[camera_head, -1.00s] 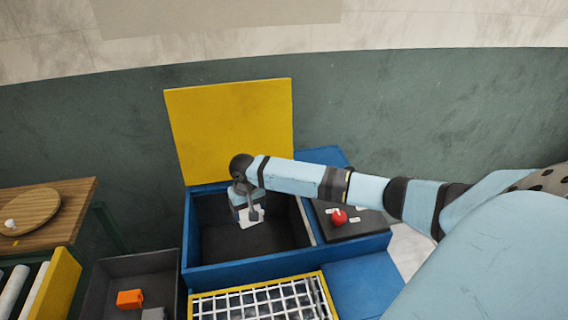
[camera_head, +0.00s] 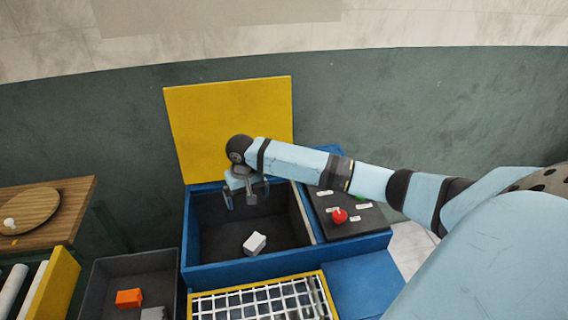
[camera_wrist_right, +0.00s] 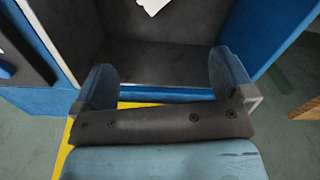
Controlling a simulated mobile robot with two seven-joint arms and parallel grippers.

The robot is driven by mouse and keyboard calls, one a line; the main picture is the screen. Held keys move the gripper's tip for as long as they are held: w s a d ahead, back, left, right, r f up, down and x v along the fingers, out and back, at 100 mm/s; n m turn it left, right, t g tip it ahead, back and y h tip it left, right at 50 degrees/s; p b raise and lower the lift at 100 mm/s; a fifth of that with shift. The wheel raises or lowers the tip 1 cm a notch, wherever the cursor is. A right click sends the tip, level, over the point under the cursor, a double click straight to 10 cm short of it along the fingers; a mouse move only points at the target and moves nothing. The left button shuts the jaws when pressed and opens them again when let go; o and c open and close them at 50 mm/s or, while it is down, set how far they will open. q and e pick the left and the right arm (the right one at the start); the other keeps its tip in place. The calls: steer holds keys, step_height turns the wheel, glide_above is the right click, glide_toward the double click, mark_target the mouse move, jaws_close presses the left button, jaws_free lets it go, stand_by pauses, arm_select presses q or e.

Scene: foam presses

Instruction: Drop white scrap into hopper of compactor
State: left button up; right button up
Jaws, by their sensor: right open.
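The white scrap (camera_head: 255,243) is a small white block lying tilted on the dark floor of the hopper. The compactor's hopper (camera_head: 222,222) is a dark open box with a blue rim, and its yellow lid (camera_head: 225,130) stands up behind it. My right gripper (camera_head: 245,202) is open and empty above the back part of the hopper, apart from the scrap. In the right wrist view its two fingers (camera_wrist_right: 163,85) are spread wide with nothing between them. Part of the white scrap (camera_wrist_right: 152,5) shows there at the top edge. My left gripper is in neither view.
A control panel (camera_head: 368,221) with a red button (camera_head: 340,216) is right of the hopper. A white grate (camera_head: 262,302) with a yellow frame lies in front. A grey bin (camera_head: 104,274) with an orange block (camera_head: 129,298) stands at left, near a wooden table (camera_head: 70,213).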

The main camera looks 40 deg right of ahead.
step_height(320, 180, up, 8)
steer(key=shift+r, duration=0.15)
stand_by(0.6)
